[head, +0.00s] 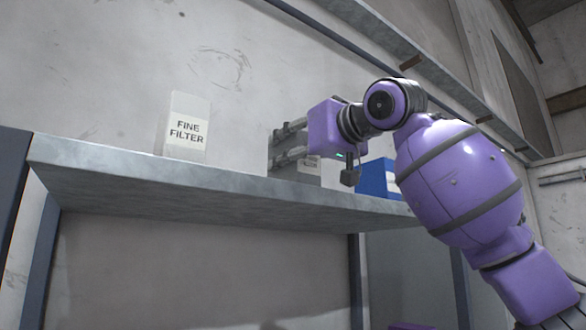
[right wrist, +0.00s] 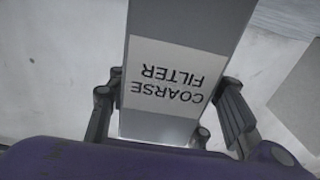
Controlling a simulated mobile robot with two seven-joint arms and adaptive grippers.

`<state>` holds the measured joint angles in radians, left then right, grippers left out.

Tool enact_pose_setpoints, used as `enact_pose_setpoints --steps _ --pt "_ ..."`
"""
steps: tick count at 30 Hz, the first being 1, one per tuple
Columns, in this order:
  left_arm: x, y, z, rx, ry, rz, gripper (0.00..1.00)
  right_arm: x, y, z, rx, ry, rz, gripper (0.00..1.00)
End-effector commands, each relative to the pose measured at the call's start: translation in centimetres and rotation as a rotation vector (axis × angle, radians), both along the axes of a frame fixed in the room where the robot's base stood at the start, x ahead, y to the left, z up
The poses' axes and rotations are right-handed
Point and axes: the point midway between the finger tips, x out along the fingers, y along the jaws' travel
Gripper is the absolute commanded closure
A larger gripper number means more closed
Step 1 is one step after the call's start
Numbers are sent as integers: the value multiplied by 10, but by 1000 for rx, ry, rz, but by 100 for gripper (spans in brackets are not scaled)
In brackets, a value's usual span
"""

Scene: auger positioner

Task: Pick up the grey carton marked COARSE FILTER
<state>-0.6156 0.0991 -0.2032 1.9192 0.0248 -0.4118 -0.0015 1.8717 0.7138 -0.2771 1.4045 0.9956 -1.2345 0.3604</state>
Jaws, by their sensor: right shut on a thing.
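The grey carton marked COARSE FILTER (right wrist: 175,28) fills the middle of the right wrist view, its label upside down there. My right gripper (right wrist: 168,105) is shut on it, with a finger on each side. In the head view the same carton (head: 309,171) is at the shelf, mostly hidden behind my right gripper (head: 289,147) and wrist. I cannot tell whether its base touches the shelf. My left gripper is in neither view.
A pale carton marked FINE FILTER (head: 186,130) stands on the grey shelf (head: 110,172) to the left, clear of my gripper. A blue box (head: 372,178) is close on the right, partly hidden by my arm. A higher ledge (head: 385,42) runs along the wall above.

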Motion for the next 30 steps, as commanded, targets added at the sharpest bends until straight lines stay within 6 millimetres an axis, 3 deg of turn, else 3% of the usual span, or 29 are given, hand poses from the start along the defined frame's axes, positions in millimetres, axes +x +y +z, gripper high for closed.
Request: enact_pose_setpoints --steps 4,13,20,27,30 --pt "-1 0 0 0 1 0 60 0 0 0 0 -1 0 88" --pt "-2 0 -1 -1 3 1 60 0 0 3 1 -2 0 88" --pt "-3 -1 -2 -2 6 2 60 -2 1 32 5 -3 1 88" --pt "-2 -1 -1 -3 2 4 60 -48 -12 90 3 -8 2 88" --pt "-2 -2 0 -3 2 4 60 -71 -19 103 2 -7 2 88"
